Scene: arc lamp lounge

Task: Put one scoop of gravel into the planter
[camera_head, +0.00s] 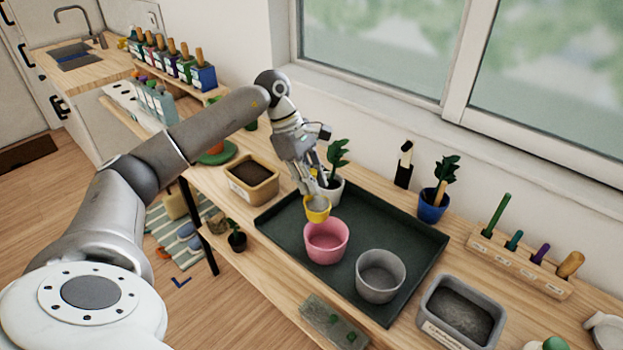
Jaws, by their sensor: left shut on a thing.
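My left gripper (311,190) is shut on a small yellow scoop (317,214) and holds it over the dark green tray. Something light grey shows inside the scoop, too small to tell for sure. A pink pot (326,243) stands on the tray just below and in front of the scoop. A grey pot (380,278) stands to its right. Both look empty inside. I cannot tell which pot the task calls the planter. A grey bin (430,327) at the lower right holds dark grey gravel (460,313). My right gripper is out of view.
The dark green tray (415,262) lies on the wooden bench. A tan bin (240,192) of brown soil is to its left. A white pot with a plant (330,190) stands close behind the gripper. A blue pot (433,210) and wooden tool rack (515,270) stand at right.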

